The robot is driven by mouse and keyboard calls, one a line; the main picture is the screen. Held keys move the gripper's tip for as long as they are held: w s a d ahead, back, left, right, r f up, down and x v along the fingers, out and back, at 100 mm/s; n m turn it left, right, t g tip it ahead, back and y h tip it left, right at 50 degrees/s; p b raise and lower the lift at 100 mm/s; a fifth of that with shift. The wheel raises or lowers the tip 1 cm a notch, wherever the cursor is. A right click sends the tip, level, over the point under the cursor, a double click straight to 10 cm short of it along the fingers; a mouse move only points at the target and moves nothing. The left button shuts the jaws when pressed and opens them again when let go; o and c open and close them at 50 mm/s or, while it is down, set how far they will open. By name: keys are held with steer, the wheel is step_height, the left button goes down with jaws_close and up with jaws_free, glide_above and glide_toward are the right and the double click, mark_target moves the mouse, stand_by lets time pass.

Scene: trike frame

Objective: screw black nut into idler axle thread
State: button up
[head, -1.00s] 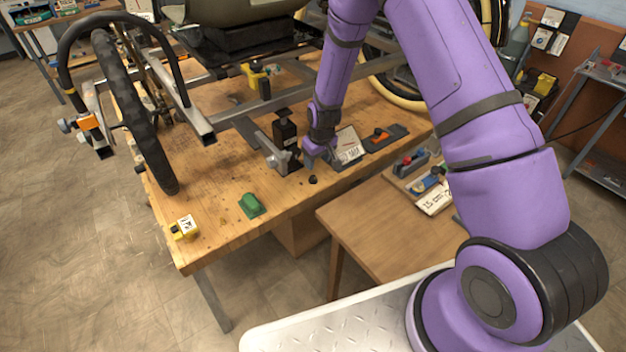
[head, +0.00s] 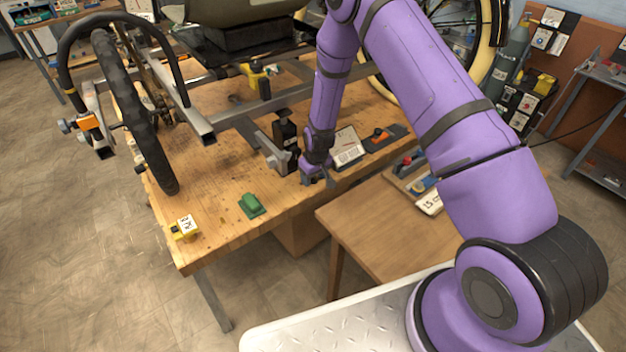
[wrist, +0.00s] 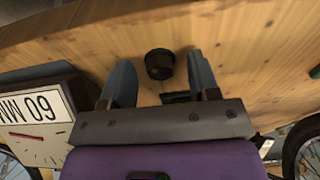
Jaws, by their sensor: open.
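The black nut (wrist: 159,64) lies on the wooden bench, between and slightly beyond the fingertips of my gripper (wrist: 160,77) in the wrist view. The fingers are open, one on each side of the nut, with gaps visible. In the head view my gripper (head: 316,181) is low over the bench's front right part and hides the nut. The trike frame (head: 235,125) stands over the bench. A silver fitting (head: 277,160) sits at its near end beside a black upright block (head: 286,135). I cannot make out the idler axle's thread.
A white-labelled box (head: 347,148) stands just right of my gripper, with a dark tray (head: 385,138) beyond it. A green block (head: 251,205) and a yellow tagged item (head: 185,227) lie near the bench's front edge. A lower side table (head: 375,230) adjoins.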

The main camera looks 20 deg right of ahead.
steer(key=shift+c, duration=0.4)
steer(key=c, duration=0.9)
steer(key=shift+r, duration=0.1)
steer(key=shift+c, duration=0.2)
